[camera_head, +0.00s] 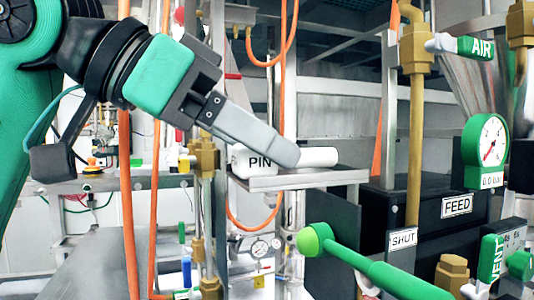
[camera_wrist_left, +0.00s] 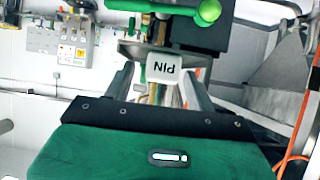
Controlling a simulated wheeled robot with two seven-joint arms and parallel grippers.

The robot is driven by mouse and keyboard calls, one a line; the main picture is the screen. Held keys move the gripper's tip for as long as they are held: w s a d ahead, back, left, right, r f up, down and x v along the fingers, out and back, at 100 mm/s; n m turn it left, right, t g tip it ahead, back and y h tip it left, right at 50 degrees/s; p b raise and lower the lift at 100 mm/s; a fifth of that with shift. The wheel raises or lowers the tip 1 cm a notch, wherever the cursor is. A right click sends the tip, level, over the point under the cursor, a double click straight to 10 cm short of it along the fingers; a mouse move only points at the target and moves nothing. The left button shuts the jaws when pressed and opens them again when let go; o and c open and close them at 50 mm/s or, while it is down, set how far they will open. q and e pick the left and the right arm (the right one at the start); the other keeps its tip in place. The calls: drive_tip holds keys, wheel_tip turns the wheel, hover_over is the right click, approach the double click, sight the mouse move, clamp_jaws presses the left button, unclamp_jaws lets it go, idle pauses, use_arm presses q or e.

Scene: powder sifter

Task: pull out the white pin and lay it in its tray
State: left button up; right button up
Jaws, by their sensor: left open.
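A white block marked PIN (camera_head: 260,161) shows behind my left gripper (camera_head: 284,152) in the head view. A white cylinder (camera_head: 319,156) lies to its right, over a flat grey metal tray (camera_head: 305,180); the finger hides where the two meet, so I cannot tell if they are one piece. In the left wrist view the PIN block (camera_wrist_left: 160,76) appears upside down between the two fingers of my open left gripper (camera_wrist_left: 157,84), with no clear grip on it. My right gripper is not in view.
A green lever with a round knob (camera_head: 310,240) stands in front at lower right. Orange hoses (camera_head: 128,200) and brass pipes (camera_head: 412,120) run vertically around the tray. A dark box marked FEED (camera_head: 457,206) and a green gauge (camera_head: 487,150) are at right.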

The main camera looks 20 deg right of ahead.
use_arm(q)
drive_tip(key=b+v, duration=0.3)
drive_tip(key=v, duration=0.9)
drive_tip(key=shift+a, duration=0.1)
